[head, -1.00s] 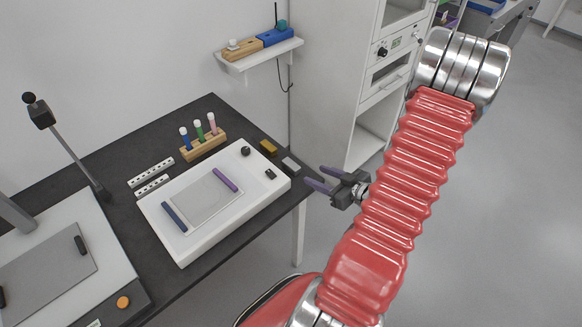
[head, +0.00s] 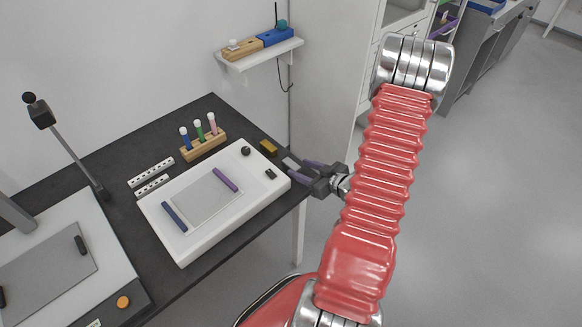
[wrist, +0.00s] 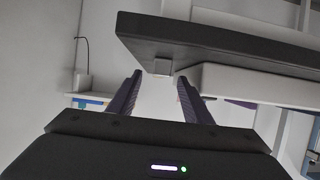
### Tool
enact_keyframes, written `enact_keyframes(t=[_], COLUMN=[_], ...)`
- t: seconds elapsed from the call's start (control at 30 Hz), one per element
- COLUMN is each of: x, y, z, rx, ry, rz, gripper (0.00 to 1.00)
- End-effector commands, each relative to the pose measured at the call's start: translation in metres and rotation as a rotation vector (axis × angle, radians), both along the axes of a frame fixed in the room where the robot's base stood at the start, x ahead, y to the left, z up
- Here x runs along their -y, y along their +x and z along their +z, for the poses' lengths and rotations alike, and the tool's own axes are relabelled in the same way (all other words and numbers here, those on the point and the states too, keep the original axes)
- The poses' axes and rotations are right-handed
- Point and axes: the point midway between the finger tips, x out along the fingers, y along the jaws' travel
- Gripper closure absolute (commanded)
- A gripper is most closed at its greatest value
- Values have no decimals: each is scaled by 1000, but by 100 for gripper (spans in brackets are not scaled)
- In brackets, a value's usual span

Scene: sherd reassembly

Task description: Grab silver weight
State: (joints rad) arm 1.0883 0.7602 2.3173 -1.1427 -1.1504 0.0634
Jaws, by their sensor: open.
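The silver weight (head: 290,164) is a small grey block at the right corner of the black table, beside the white tray. In the wrist view a small grey block, the silver weight (wrist: 162,68), shows at the table edge between the fingertips. My gripper (head: 297,171) is open, with its two purple fingers at the table's right edge, pointing left at the weight. In the wrist view my gripper (wrist: 158,82) has clear space between its fingers. The head view does not show clearly whether a finger touches the weight, and the fingers partly cover it.
The white tray (head: 190,250) with purple and blue bars is close on the left. A wooden rack (head: 205,148) with coloured tubes stands farther back. A white cabinet (head: 335,60) rises behind. Floor is open at right.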

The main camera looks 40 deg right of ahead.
Motion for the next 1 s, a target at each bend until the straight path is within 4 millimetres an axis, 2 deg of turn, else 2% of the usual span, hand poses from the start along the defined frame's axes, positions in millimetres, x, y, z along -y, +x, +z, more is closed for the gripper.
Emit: enact_keyframes(t=[0.47,0.83,1.0], x=[0,-3,-3], y=[7,45,54], z=[-3,-17,-20], rx=[0,0,1], ry=[0,1,0], rz=[0,2,-1], gripper=[55,55,55])
